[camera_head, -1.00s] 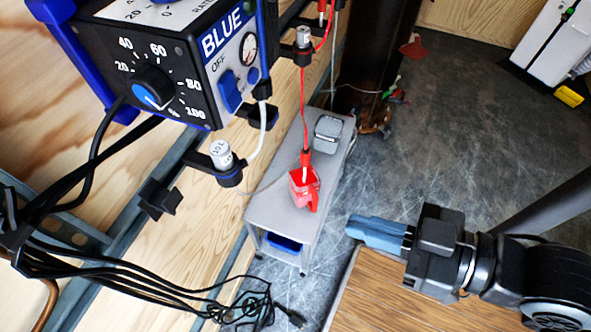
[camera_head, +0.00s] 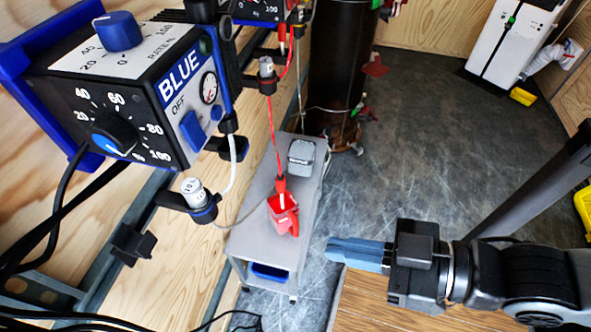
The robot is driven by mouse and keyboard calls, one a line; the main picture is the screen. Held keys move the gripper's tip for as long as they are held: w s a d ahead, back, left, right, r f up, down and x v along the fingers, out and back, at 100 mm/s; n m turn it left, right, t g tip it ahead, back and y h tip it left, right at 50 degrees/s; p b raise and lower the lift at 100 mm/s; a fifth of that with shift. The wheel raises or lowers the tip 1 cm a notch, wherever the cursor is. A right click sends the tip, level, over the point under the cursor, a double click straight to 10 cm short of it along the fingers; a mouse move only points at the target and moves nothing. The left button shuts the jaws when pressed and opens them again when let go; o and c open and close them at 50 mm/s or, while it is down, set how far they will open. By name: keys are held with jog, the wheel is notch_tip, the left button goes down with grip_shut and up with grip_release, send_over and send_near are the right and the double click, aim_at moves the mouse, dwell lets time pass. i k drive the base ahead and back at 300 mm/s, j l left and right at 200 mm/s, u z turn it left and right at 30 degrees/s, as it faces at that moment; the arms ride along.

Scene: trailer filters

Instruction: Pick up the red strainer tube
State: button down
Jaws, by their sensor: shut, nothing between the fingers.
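A red piece (camera_head: 284,212) with a narrow red upper part lies on the small grey cart, and a red line (camera_head: 273,130) runs up from it. A small pale cylinder (camera_head: 266,67) sits in a dark clip at the line's upper end. I cannot tell which of these is the red strainer tube. My gripper (camera_head: 332,248) is at the lower middle, to the right of the cart and apart from it. Its blue-grey fingers point left and are shut and empty.
The grey cart (camera_head: 245,238) also bears a grey box (camera_head: 302,157). A black BLUE-labelled control box (camera_head: 150,90) and a white-labelled cylinder (camera_head: 195,192) are at the left. A dark drum (camera_head: 337,75) stands behind the cart. The floor (camera_head: 430,130) at right is open.

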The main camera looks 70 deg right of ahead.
aim_at(281, 183)
jog(key=l, duration=2.55)
jog(key=l+u, duration=0.25)
jog(key=l, duration=0.15)
jog(key=k+l+u, duration=0.1)
jog(key=l+u, duration=0.15)
jog(key=l, duration=0.15)
jog(key=k+l+u, duration=0.25)
jog(key=l, duration=0.15)
jog(key=i+u, duration=0.1)
jog(key=u, duration=1.55)
